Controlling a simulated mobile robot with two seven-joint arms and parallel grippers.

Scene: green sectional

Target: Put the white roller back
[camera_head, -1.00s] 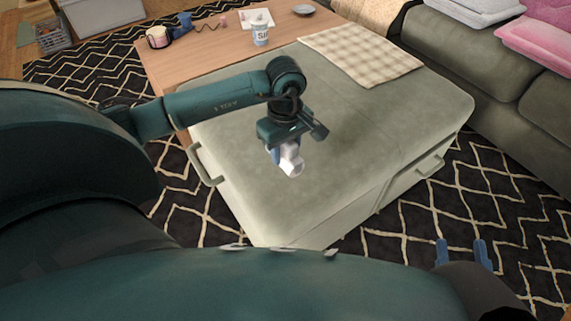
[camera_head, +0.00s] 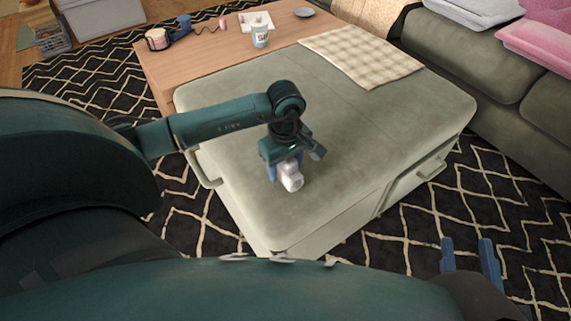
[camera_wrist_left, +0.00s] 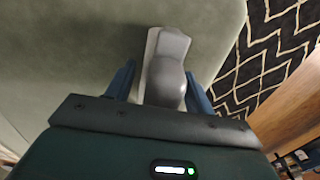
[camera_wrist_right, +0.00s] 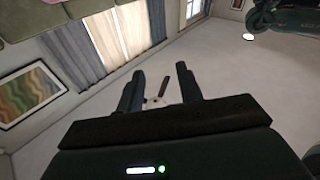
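The white roller (camera_head: 291,179) is under my left gripper (camera_head: 284,172), low over the green ottoman (camera_head: 350,130). My right gripper (camera_head: 470,256) is at the lower right, over the rug. In the right wrist view its fingers (camera_wrist_right: 160,85) are apart with nothing between them.
A wooden table (camera_head: 205,62) behind the ottoman holds a white cup (camera_head: 260,36), a striped mug (camera_head: 157,39), a white tray (camera_head: 256,20) and a dish (camera_head: 304,12). A checked cloth (camera_head: 362,56) lies on the ottoman's far side. The cushion's middle is bare.

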